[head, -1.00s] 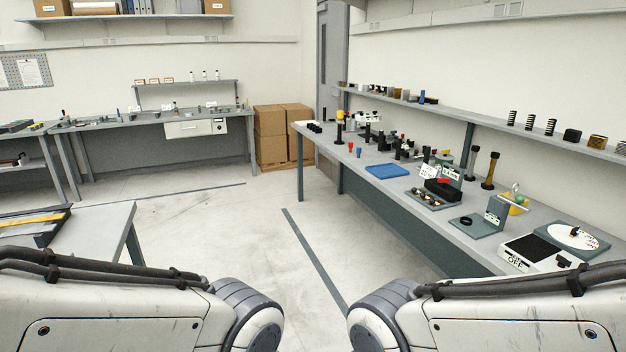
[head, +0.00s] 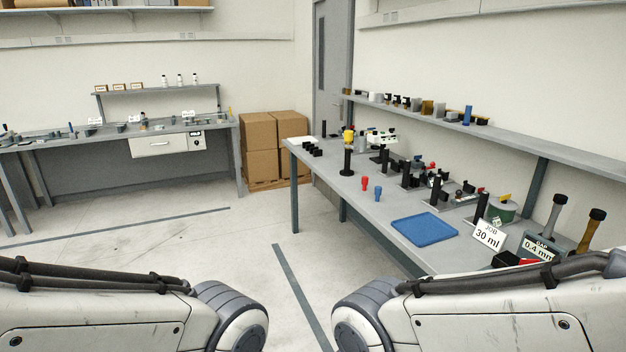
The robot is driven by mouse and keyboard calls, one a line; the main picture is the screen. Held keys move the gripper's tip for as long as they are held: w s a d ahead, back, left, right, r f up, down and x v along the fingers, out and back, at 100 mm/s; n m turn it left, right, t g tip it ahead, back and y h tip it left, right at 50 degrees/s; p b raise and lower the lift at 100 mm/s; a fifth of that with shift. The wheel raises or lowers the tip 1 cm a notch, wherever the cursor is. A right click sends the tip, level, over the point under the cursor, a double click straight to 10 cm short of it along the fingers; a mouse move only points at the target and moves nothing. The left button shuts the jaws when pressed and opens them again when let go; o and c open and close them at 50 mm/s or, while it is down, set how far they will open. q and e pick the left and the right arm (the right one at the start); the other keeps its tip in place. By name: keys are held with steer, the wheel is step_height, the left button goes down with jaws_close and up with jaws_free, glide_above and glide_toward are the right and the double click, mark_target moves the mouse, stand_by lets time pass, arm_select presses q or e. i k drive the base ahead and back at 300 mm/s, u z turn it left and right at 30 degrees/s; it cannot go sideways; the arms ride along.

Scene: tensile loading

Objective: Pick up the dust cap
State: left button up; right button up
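I cannot tell which item is the dust cap. Small candidates stand on the right bench (head: 375,213), among them a red piece (head: 364,183) and a blue piece (head: 378,193) side by side, and several small black blocks (head: 312,149) at its far end. Both of my arms reach into the lower part of the head view, but neither gripper shows. No item is seen in contact with either arm.
A blue tray (head: 424,230) lies on the right bench. Signs read "JOB 30 ml" (head: 488,235) and "GAP 0.4 mm" (head: 540,247). A shelf (head: 500,134) runs above. Cardboard boxes (head: 275,135) stand at the back. The floor (head: 180,245) between the benches is clear.

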mark_target(347, 134)
steer(key=z, duration=0.15)
steer(key=i, duration=1.55)
steer(key=u, duration=0.5)
steer(key=i, duration=0.8)
steer(key=u, duration=0.85)
steer(key=i, duration=1.1)
steer(key=z, duration=0.45)
steer(key=i, duration=0.85)
steer(key=z, duration=0.75)
